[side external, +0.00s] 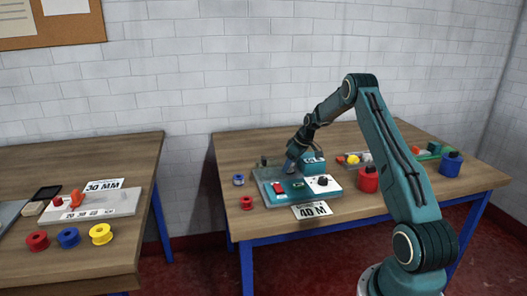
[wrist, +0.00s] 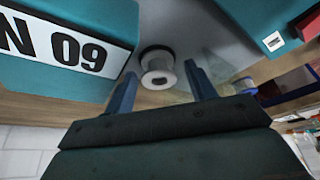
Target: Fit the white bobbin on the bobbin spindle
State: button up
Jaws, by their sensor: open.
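In the wrist view the white bobbin (wrist: 158,76) stands on the grey top of the teal machine (wrist: 62,80), with a dark round part just behind it. My gripper (wrist: 160,68) is open, with one blue finger on each side of the bobbin and gaps visible. In the side external view my gripper (side external: 290,164) is low over the back left of the machine (side external: 268,196); I cannot make out the white bobbin there.
A raised block labeled 09 borders the left of the wrist view. A blue bobbin (side external: 238,180) and a red bobbin (side external: 246,202) lie left of the machine. A red spool (side external: 368,181) and a blue spool (side external: 451,164) stand to its right. Another table (side external: 110,260) holds more bobbins.

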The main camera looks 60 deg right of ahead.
jog(key=shift+s+d+r, duration=0.1)
jog(key=shift+d+r, duration=0.05)
jog(key=v, duration=1.3)
jog(key=shift+r, duration=0.2)
jog(key=shift+a, duration=0.2)
